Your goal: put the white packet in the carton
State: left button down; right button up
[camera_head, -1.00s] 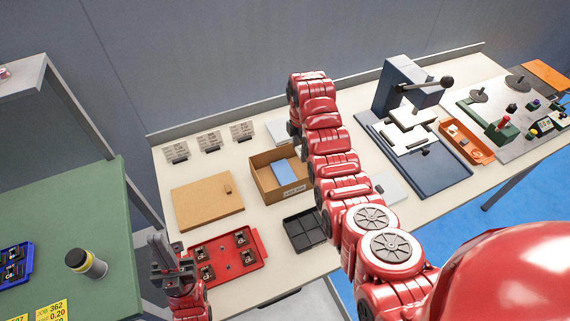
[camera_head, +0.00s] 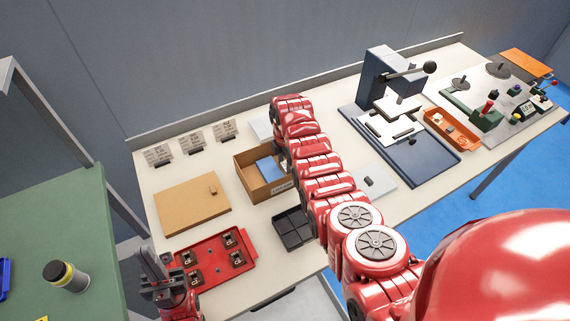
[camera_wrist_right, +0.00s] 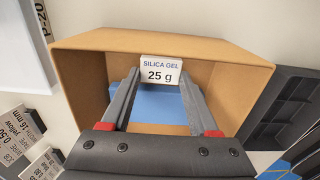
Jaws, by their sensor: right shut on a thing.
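The white packet (camera_wrist_right: 161,70), printed "SILICA GEL 25 g", is held upright between the fingertips of my right gripper (camera_wrist_right: 159,78) in the right wrist view. The carton (camera_wrist_right: 85,82) is an open brown box around and below the packet; I cannot tell whether the packet is below its rim. A blue piece (camera_wrist_right: 157,106) lies in the carton. In the head view the carton (camera_head: 245,174) is partly behind my right arm, which hides the right gripper and packet. My left gripper (camera_head: 158,268) is at the lower left beside the red tray; its finger gap is unclear.
A red tray (camera_head: 212,268) with black parts, a brown board (camera_head: 190,207) and a black divided tray (camera_head: 292,229) lie near the carton. Small label cards (camera_head: 191,142) stand behind. A press (camera_head: 380,80) and an orange tray (camera_head: 450,133) stand to the right.

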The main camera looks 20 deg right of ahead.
aim_at(285, 166)
jog(key=o, duration=1.3)
jog(key=shift+f, duration=0.1)
jog(key=shift+r, duration=0.25)
notch_tip(285, 166, up, 12)
jog(key=p, duration=0.4)
jog(key=shift+f, duration=0.1)
